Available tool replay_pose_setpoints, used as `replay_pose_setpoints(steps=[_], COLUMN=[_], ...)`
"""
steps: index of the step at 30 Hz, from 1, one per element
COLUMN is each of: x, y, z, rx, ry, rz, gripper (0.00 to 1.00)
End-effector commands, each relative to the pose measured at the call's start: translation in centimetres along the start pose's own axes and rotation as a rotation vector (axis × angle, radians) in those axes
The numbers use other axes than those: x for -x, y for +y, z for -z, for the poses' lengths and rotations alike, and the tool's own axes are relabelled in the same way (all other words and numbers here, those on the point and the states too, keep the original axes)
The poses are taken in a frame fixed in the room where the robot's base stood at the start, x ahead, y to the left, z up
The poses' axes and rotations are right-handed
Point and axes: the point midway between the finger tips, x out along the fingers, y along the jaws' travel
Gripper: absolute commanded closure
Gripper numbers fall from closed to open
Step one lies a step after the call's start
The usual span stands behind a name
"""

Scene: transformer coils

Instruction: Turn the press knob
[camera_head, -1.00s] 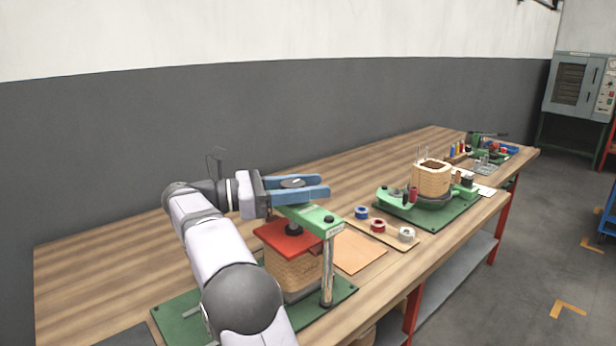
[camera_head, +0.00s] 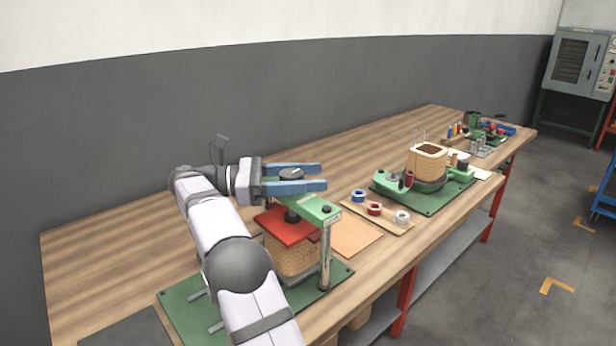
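The press stands at the front of the bench on a green base plate (camera_head: 200,319). Its green crossbar (camera_head: 318,208) rests on a metal post (camera_head: 325,255), above a red plate (camera_head: 283,226) on a wound coil block (camera_head: 290,257). The dark press knob (camera_head: 291,174) sits at the top, between the two blue fingers of my gripper (camera_head: 306,176). The fingers are spread apart on either side of the knob. I cannot tell whether either finger touches it. The knob's lower part is hidden by the near finger.
A board with several tape rolls (camera_head: 374,209) lies to the right of the press. Further right, a second green fixture (camera_head: 425,194) holds another coil. A flat tan sheet (camera_head: 352,238) lies beside the press. The bench behind my arm is clear.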

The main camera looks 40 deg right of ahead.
Motion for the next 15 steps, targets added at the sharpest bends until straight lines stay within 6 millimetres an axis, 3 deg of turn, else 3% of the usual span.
replay_pose_setpoints(steps=[15], x=[0.0], y=[0.01], z=[-0.54], rx=[-0.002], ry=[0.0], rz=[-0.001], gripper=[0.41])
